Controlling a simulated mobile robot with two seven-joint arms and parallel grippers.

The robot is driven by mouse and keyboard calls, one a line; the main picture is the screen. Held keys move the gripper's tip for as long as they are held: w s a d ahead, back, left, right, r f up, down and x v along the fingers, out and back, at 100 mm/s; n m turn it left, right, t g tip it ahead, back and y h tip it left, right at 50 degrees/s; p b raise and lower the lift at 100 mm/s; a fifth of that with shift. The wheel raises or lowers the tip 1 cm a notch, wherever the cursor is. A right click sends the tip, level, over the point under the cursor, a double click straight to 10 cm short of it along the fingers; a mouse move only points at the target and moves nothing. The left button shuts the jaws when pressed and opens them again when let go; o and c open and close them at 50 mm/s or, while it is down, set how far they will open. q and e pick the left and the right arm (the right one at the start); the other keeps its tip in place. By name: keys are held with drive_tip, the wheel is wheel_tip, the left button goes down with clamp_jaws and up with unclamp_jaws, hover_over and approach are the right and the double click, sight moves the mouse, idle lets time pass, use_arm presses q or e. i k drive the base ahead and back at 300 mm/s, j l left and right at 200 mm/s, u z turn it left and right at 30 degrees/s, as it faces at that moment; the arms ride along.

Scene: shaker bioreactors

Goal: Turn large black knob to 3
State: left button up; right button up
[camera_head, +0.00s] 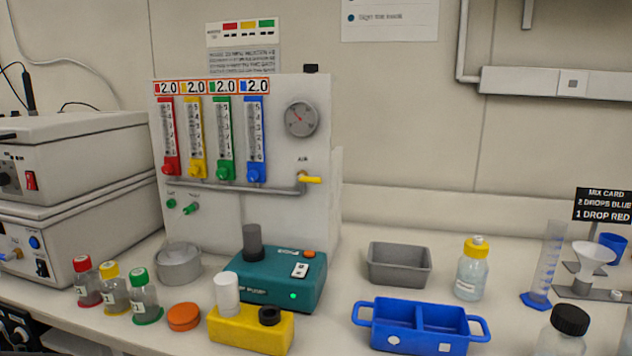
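One black knob (5,179) is on the front of the upper white instrument box (75,165), left of a red switch.
Capped bottles (115,290) and an orange lid (184,317) stand near the left boxes. A flowmeter panel (270,130), teal device (275,280), yellow block (250,330), grey tray (399,282) and blue two-part tray (419,345) fill the middle. Glassware stands at right.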

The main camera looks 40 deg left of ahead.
sight(307, 68)
drive_tip(key=u, duration=1.75)
